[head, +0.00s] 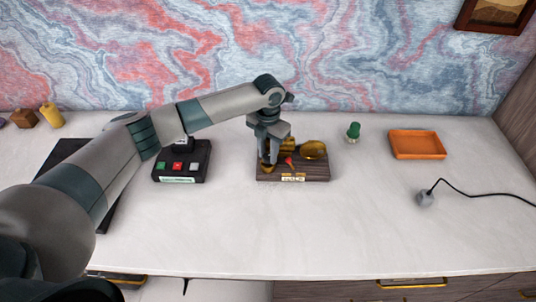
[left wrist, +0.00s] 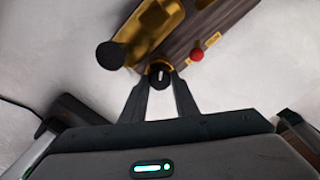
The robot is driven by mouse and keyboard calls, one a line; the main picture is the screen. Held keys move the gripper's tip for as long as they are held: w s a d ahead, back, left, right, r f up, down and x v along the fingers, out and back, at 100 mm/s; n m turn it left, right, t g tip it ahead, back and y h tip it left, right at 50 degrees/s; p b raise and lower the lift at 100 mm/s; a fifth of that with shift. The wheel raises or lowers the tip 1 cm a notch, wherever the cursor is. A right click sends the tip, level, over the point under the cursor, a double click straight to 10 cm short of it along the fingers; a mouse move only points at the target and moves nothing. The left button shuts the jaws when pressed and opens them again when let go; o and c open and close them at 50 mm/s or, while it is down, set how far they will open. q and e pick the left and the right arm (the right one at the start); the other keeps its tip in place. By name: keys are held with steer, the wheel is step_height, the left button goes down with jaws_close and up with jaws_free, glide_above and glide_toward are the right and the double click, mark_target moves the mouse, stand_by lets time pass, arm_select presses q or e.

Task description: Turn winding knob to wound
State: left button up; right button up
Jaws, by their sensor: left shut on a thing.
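The winding device (head: 310,172) is a dark wooden base with brass parts and a light label at its front, standing on the desk. In the left wrist view, its wooden base (left wrist: 226,22) runs diagonally at the top. My left gripper (head: 268,162) reaches down to the left part of the device. In the left wrist view, the left gripper (left wrist: 160,78) is shut on a small black knob (left wrist: 159,73) with a white mark. A red ball-tipped lever (left wrist: 196,55) is just right of the fingers. A larger black round end (left wrist: 110,55) is to the left. My right gripper is not in view.
A black button box (head: 182,162) stands left of the device, under my arm. A green object (head: 353,131), an orange tray (head: 417,144) and a grey plug with a black cable (head: 425,198) lie to the right. The desk front (head: 230,235) is clear.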

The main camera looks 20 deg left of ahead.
mark_target(268, 155)
arm_select(q)
steer(key=shift+w+r+m, duration=0.1)
steer(key=shift+m, duration=0.8)
steer(key=o, duration=1.1)
steer(key=shift+c, duration=0.2)
steer(key=shift+b, duration=0.3)
step_height(268, 155, up, 17)
steer(key=b, duration=0.4)
steer(key=shift+r, duration=0.2)
